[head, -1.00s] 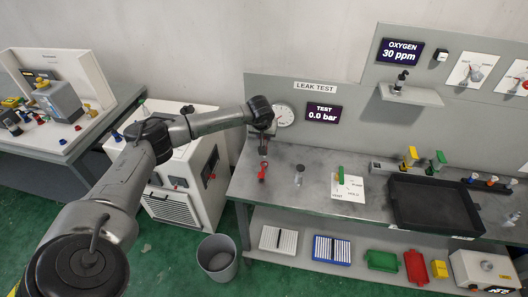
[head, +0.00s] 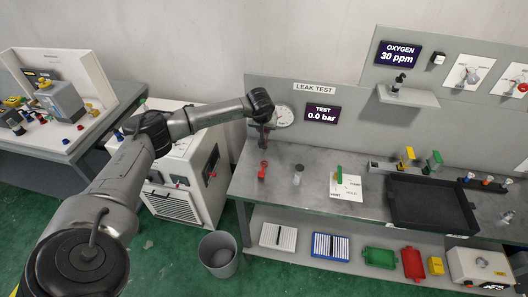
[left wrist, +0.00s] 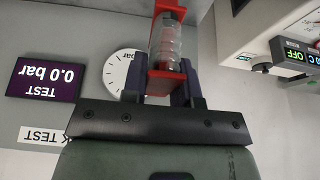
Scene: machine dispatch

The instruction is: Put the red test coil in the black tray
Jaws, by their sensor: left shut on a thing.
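My left gripper (head: 264,137) is at the left end of the leak-test bench, in front of the round gauge. It is shut on the red test coil, which shows between the fingers in the left wrist view (left wrist: 167,48) as a clear ribbed cylinder in a red frame. In the head view the held coil is small and mostly hidden by the gripper. The black tray (head: 398,222) lies on the bench to the right, well away from the gripper, and looks empty. My right gripper is not in view.
A red fitting (head: 262,171) stands on the bench below the gripper. A small clear cylinder (head: 297,176) and a white plate with a green handle (head: 346,188) stand between gripper and tray. Yellow and green handles (head: 407,155) rise behind the tray. A shelf (head: 410,96) juts from the wall.

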